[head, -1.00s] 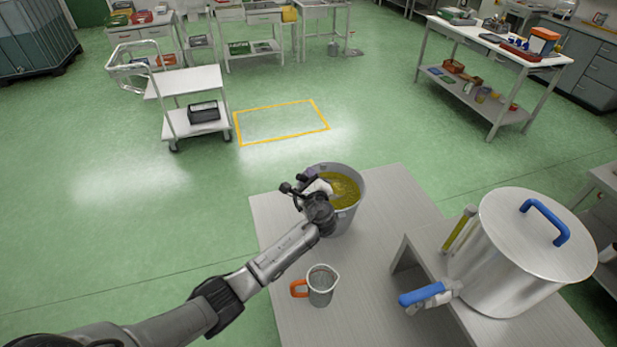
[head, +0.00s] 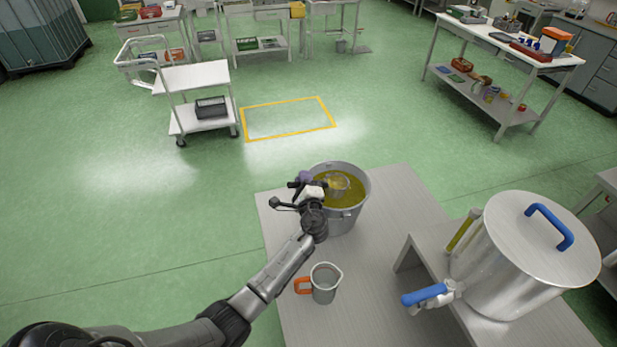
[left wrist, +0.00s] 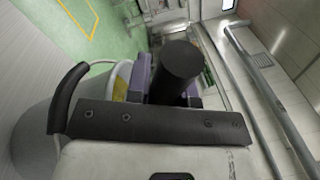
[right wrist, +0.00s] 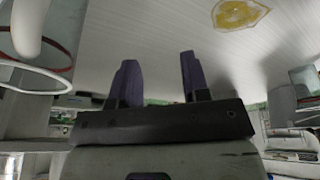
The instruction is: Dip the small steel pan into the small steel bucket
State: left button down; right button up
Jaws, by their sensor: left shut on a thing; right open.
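The small steel bucket (head: 345,219) stands on the steel table and holds yellow-green liquid. In the left wrist view its wall (left wrist: 32,135) and dark handle grip show at the left. My left gripper (head: 308,184) is at the bucket's left rim, shut on the dark handle (left wrist: 180,68) of the small steel pan. The pan's round bowl (head: 341,182) shows inside the bucket, at the liquid; how deep it sits is hard to tell. My right gripper (right wrist: 157,80) is open and empty in the right wrist view; it is not in the head view.
A steel jug (head: 325,284) with an orange handle stands on the table (head: 385,270) in front of the bucket. A lidded steel tank (head: 525,260) with a blue-handled tap (head: 425,294) stands on a raised stand at right. A white cart (head: 192,78) is farther back; open floor lies left.

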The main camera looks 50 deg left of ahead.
pick_arm(q)
notch_tip(320, 180, up, 8)
jog(key=s+n+p, duration=0.1)
jog(key=p, duration=0.3)
jog(key=shift+a+n, duration=0.2)
jog(key=shift+n, duration=0.2)
dwell(0.7)
jog(key=shift+s+r+p, duration=0.1)
jog(key=shift+r+p, duration=0.05)
jog(key=shift+p, duration=0.15)
dwell(0.6)
